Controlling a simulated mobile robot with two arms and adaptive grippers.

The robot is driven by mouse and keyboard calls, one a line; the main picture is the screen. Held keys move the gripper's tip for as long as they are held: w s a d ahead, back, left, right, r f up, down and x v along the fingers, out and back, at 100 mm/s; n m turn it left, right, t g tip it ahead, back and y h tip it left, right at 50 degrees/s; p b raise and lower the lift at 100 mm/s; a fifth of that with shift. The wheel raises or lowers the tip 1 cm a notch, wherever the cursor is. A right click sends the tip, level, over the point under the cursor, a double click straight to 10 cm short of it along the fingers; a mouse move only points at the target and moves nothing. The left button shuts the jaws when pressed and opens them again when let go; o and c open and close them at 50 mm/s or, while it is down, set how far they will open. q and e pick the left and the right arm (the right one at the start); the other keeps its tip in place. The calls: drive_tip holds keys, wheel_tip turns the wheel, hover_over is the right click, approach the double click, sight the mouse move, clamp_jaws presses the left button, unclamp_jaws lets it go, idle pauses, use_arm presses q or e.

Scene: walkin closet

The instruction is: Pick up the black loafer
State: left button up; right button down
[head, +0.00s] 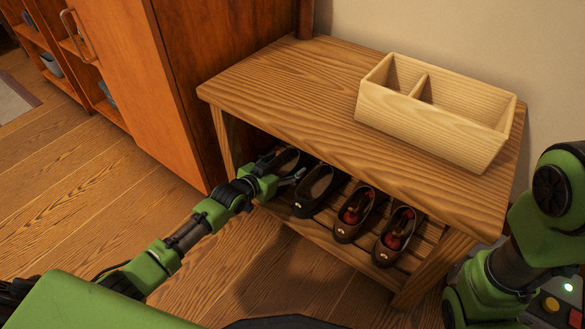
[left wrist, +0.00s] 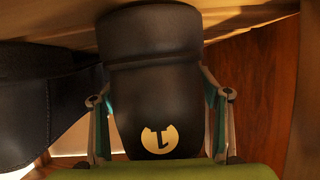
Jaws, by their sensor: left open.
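A black loafer (head: 287,160) sits at the left end of the low slatted shelf under the bench, partly hidden by my left gripper (head: 290,179). In the left wrist view this loafer (left wrist: 155,85) points its toe at the camera and shows a round gold emblem. My left gripper is open, with one finger on each side of the loafer's toe; I cannot tell whether they touch it. A second black loafer (head: 315,188) stands just to the right, and its side shows in the left wrist view (left wrist: 45,110). My right gripper is out of view.
Two dark brown shoes with red insides (head: 355,214) (head: 398,238) stand farther right on the shelf. The wooden bench top (head: 285,85) overhangs the shoes and bears a divided wooden box (head: 425,125). A wooden cabinet (head: 140,90) stands close at the left.

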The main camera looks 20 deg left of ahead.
use_arm(q)
drive_tip(key=c, duration=1.5)
drive_tip(key=shift+r, duration=0.1)
